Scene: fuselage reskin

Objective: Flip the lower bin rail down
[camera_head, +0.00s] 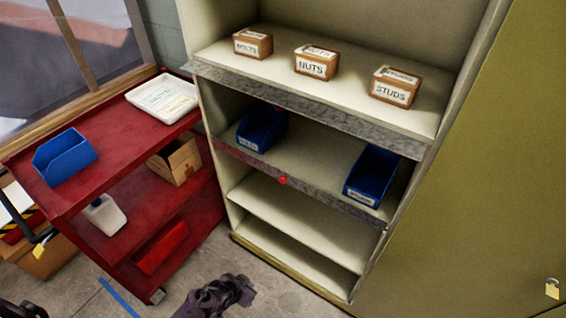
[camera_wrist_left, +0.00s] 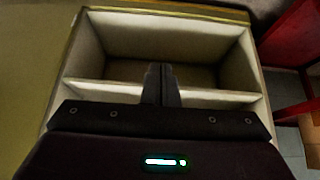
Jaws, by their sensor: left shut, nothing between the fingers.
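The lower bin rail (camera_head: 325,200) is a grey metal strip along the front edge of the shelf with the blue bins. It has a red knob (camera_head: 283,180) near its middle. I cannot tell for sure whether it stands up or hangs down. My left gripper (camera_head: 246,289) is a dark shape at the bottom of the head view, low in front of the cabinet and apart from the rail. In the left wrist view its fingers (camera_wrist_left: 161,84) are shut with nothing between them, facing the cabinet's lower compartments. My right gripper is not in view.
Two blue bins (camera_head: 372,176) stand behind the rail. An upper rail (camera_head: 310,110) runs below the shelf with several labelled boxes (camera_head: 317,64). A red cart (camera_head: 115,150) stands left of the cabinet, a green-yellow panel (camera_head: 480,180) to the right. Floor in front is mostly clear.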

